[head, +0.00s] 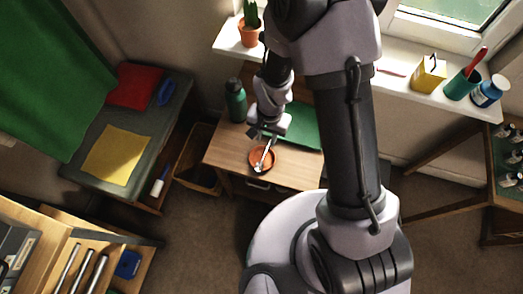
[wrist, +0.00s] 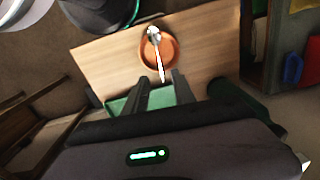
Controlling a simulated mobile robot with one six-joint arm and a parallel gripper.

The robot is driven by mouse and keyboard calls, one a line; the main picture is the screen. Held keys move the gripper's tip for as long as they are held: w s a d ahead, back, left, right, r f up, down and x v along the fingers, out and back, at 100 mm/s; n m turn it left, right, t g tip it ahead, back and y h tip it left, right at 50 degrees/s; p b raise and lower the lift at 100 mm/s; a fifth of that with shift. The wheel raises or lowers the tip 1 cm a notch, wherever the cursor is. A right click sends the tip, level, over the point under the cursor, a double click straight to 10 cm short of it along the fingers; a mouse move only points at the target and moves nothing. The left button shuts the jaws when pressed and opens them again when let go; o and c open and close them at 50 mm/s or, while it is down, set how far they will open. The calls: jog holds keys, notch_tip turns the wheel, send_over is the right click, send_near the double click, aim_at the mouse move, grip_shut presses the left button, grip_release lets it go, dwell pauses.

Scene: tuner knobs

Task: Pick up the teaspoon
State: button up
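The teaspoon (head: 264,157) is silver and rests across a small terracotta-coloured dish (head: 253,169) on the small wooden table (head: 223,150). In the wrist view the teaspoon (wrist: 158,54) has its bowl at the far side of the dish (wrist: 172,52) and its handle over the near rim. My gripper (head: 262,137) is over the table beside the dish. In the wrist view my gripper (wrist: 160,78) is open, with the handle's end appearing between the two fingertips. I cannot tell the height gap between them.
A green bottle (head: 236,102) stands at the table's back left, and a green mat (head: 308,128) lies at the right. A windowsill (head: 400,88) with a plant pot, cups and jars runs behind. A bin (head: 197,150) stands left of the table.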

jog(key=b, duration=0.3)
send_over(265, 154)
notch_tip(265, 154, down, 7)
jog(key=shift+w+r, duration=0.1)
notch_tip(265, 154, down, 5)
jog(key=b, duration=0.3)
jog(key=shift+f+b, duration=0.2)
jog(key=shift+b, duration=0.1)
jog(key=shift+r, duration=0.2)
grip_shut()
